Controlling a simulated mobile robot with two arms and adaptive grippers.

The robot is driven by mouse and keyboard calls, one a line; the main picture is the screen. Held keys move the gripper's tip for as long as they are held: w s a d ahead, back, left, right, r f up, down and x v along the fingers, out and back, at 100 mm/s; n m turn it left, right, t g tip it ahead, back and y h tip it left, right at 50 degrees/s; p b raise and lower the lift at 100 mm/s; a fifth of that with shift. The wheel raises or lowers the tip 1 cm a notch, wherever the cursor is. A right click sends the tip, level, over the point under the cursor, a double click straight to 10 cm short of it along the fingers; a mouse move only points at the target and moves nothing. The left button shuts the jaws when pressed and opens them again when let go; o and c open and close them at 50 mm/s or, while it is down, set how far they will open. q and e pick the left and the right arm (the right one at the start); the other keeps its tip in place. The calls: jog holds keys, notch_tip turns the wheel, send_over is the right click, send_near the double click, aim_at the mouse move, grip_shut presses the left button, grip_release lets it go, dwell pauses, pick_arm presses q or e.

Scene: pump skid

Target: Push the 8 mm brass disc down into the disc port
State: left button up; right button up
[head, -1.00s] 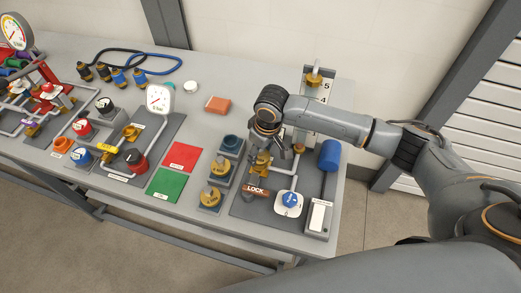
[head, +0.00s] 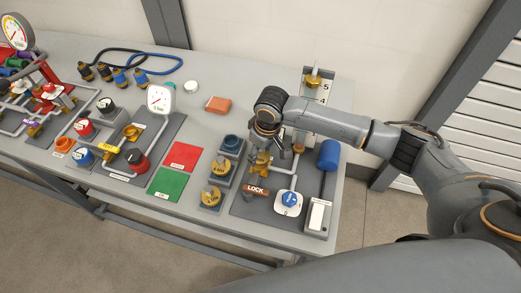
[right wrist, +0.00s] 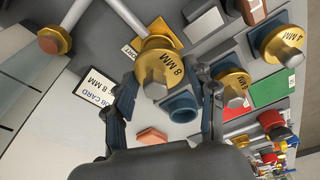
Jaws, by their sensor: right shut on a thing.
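The 8 mm brass disc (right wrist: 160,68) shows in the right wrist view with its label and grey stem towards the camera. My right gripper (right wrist: 168,82) is shut on it, with one dark finger on each side. Behind the disc lies the disc port, a square brass plate (right wrist: 163,38) with a PORT label beside it. The disc overlaps the plate; I cannot tell how deep it sits. In the head view my right gripper (head: 267,150) points down over brass parts (head: 262,163) behind the LOCK tag and partly hides them. My left gripper is not in view.
An empty blue round holder (head: 230,143) stands left of the gripper, beside two other brass discs (head: 224,168) in holders. A blue cylinder (head: 329,154) and a white-plated blue knob (head: 289,199) stand right of it. The green mat (head: 165,184) is clear.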

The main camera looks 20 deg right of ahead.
jog(key=shift+f+b, duration=0.45)
jog(key=shift+f, duration=1.25)
dwell(0.3)
jog(key=o, duration=1.4)
jog(key=shift+c, duration=0.2)
notch_tip(320, 180, up, 12)
jog(key=s+d, duration=0.1)
jog(key=shift+s, duration=0.2)
jog(key=shift+f, duration=0.1)
